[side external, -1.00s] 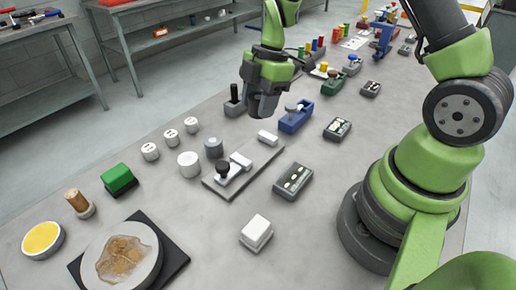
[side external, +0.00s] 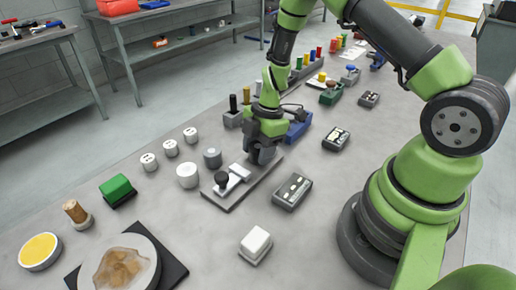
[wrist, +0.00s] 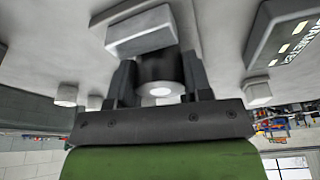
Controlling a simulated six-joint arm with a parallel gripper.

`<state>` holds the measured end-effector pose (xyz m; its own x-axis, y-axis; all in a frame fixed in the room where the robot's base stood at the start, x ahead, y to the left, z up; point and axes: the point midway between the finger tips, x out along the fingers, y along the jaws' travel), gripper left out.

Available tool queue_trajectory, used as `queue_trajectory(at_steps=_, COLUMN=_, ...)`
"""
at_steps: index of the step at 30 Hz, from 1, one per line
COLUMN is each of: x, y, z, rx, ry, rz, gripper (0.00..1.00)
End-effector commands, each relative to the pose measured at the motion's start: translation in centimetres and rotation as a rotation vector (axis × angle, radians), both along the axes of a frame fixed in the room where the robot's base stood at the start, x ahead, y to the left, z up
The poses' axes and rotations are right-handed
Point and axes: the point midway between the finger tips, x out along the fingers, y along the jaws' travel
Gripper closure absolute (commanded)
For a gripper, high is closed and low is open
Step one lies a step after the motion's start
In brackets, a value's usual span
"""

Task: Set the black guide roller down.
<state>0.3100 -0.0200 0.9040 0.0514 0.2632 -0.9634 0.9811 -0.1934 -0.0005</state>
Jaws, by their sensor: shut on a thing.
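My gripper (side external: 262,155) is low over the far end of a flat grey plate (side external: 225,199) in the side view. In the wrist view, my gripper (wrist: 160,84) is shut on the black guide roller (wrist: 158,67), a dark cylinder with a pale round centre, held between the two fingers. In the side view the roller is hard to tell from the dark fingers. I cannot tell whether it touches the plate. A white block (wrist: 141,32) shows just beyond the roller in the wrist view.
A black knob (side external: 222,179) and a white clamp part (side external: 238,171) are at the plate's near end. A grey meter box (side external: 292,191) lies right of the plate. White and grey cylinders (side external: 187,175) stand left. A blue device (side external: 299,124) is close behind my gripper.

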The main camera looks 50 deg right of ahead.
Motion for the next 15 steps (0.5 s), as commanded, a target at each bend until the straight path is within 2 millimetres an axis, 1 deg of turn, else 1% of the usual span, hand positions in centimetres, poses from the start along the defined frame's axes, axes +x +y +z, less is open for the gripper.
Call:
queue_trajectory(at_steps=3, x=0.02, y=0.0, z=-0.3, rx=0.0, ry=0.0, rz=-0.001, gripper=0.89)
queue_trajectory(at_steps=4, x=0.02, y=0.0, z=-0.26, rx=0.0, ry=-0.001, rz=-0.001, gripper=0.47)
queue_trajectory(at_steps=5, x=0.02, y=0.0, z=-0.25, rx=0.0, ry=-0.001, rz=-0.001, gripper=0.41)
queue_trajectory(at_steps=6, x=0.02, y=0.0, z=-0.25, rx=0.0, ry=-0.001, rz=-0.001, gripper=0.31)
queue_trajectory(at_steps=7, x=0.01, y=0.0, z=-0.24, rx=0.0, ry=0.0, rz=-0.001, gripper=0.29)
queue_trajectory(at_steps=15, x=0.01, y=0.0, z=-0.13, rx=0.0, ry=0.0, rz=0.0, gripper=0.29)
